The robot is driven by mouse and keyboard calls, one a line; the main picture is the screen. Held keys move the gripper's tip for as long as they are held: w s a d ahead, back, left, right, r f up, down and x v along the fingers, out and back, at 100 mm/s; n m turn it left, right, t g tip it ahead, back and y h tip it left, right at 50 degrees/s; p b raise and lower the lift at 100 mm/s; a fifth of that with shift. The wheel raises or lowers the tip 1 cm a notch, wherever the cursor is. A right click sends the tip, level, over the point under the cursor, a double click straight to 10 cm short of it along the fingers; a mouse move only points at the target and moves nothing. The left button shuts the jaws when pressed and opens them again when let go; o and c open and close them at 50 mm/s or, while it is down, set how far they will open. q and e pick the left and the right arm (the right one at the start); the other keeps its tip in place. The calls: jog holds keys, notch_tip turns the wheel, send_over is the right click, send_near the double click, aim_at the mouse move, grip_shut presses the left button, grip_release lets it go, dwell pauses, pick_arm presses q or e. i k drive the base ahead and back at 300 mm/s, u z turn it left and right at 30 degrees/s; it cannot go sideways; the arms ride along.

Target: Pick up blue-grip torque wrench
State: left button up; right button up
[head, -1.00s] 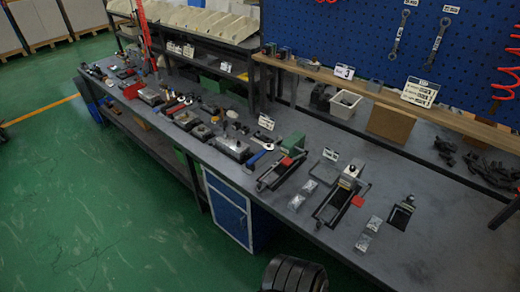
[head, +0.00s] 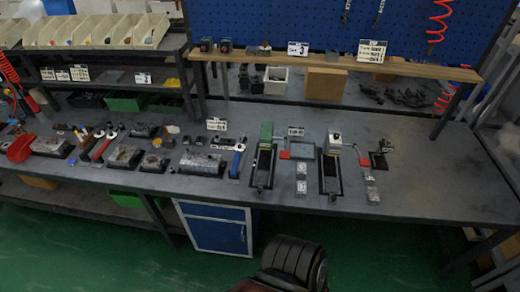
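The blue-grip torque wrench (head: 236,165) lies on the grey workbench (head: 420,195) in the head view, near the middle. Its blue handle points toward the front edge and its metal head is at the far end. It lies between a grey metal block (head: 201,164) on its left and a dark fixture with a green block (head: 266,132) on its right. Neither of my grippers is in view. Nothing is seen touching the wrench.
More fixtures (head: 330,175) stand right of the wrench, with small grey blocks between. Red-handled tools (head: 103,147) and metal blocks lie on the left. A wooden shelf (head: 420,69) with label cards runs behind. The bench's right end is mostly clear.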

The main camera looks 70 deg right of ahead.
aim_at(243, 135)
jog(key=z, duration=1)
jog(key=i, duration=0.9)
jog(key=z, duration=1.05)
